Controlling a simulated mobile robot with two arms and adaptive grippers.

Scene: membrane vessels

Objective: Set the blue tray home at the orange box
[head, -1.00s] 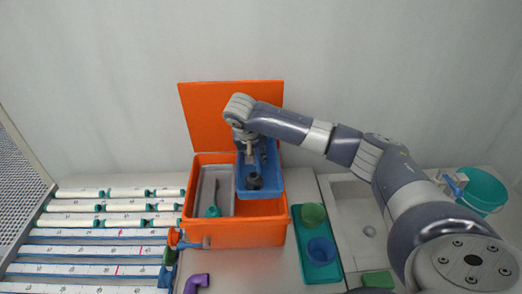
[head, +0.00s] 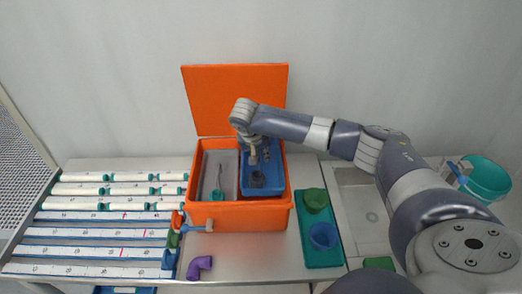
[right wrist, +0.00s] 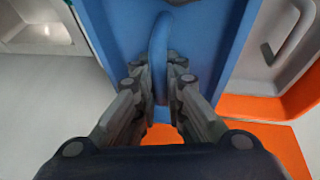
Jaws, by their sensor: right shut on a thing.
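The orange box (head: 240,216) stands on the bench with its orange lid (head: 236,100) upright behind it. The blue tray (head: 278,176) is in the right half of the box opening, beside a grey tray (head: 207,160). A dark grey cup-like thing (head: 257,179) sits in the blue tray. My right gripper (head: 254,158) is over the tray. In the right wrist view, my right gripper (right wrist: 159,78) is shut on the upright loop handle of the blue tray (right wrist: 215,30). Whether the tray rests on anything is hidden. My left gripper is out of view.
Right of the box lies a teal tray (head: 322,255) with a green cup and a blue cup. A sink (head: 360,205) and a teal bucket (head: 486,185) are farther right. White tubes (head: 125,190) lie on the left. A purple elbow (head: 199,266) lies in front.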

